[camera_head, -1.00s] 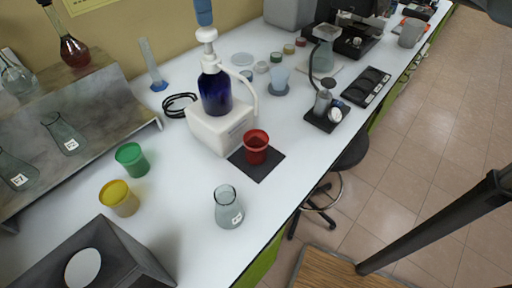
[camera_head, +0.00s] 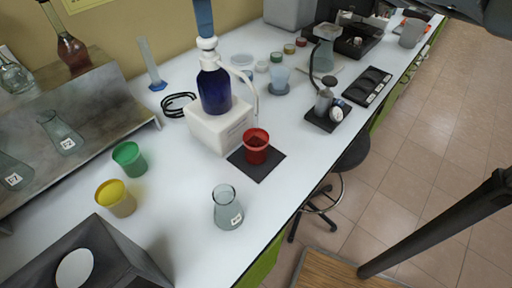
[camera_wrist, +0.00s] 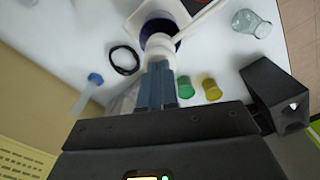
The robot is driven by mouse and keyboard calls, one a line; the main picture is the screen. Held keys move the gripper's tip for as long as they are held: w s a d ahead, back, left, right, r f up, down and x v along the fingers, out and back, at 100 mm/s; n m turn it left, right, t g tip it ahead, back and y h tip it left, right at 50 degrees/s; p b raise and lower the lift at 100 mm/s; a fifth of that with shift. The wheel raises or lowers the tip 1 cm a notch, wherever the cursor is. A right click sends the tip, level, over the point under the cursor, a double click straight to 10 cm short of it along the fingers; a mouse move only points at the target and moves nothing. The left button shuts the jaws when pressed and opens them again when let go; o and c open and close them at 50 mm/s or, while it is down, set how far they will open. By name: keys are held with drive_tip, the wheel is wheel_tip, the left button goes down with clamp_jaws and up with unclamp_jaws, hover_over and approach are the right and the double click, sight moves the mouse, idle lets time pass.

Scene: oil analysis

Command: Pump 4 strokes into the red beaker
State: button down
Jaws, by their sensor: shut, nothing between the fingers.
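The dispenser is a dark blue bottle (camera_head: 215,92) with a white pump head (camera_head: 207,44), seated in a white block (camera_head: 217,127). Its white spout (camera_head: 246,80) curves right and down toward the red beaker. The red beaker (camera_head: 256,150) stands upright on a dark square mat (camera_head: 262,170); whether it holds liquid I cannot tell. My gripper (camera_head: 206,34) points down with its blue fingers shut, the tips at the top of the pump head. In the wrist view, the shut fingers (camera_wrist: 160,64) end over the white pump head (camera_wrist: 160,43), which is pushed low onto the bottle.
A green beaker (camera_head: 130,160), a yellow beaker (camera_head: 117,199) and a glass flask (camera_head: 227,208) stand at the front left and centre. A graduated cylinder (camera_head: 150,65) and black cable (camera_head: 178,104) are behind. Instruments fill the right rear; the front bench edge is clear.

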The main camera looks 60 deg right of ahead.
drive_tip(key=shift+r+p, duration=1)
drive_tip(key=shift+p, duration=0.05)
drive_tip(key=shift+r, duration=0.8)
drive_tip(key=shift+f, duration=0.2)
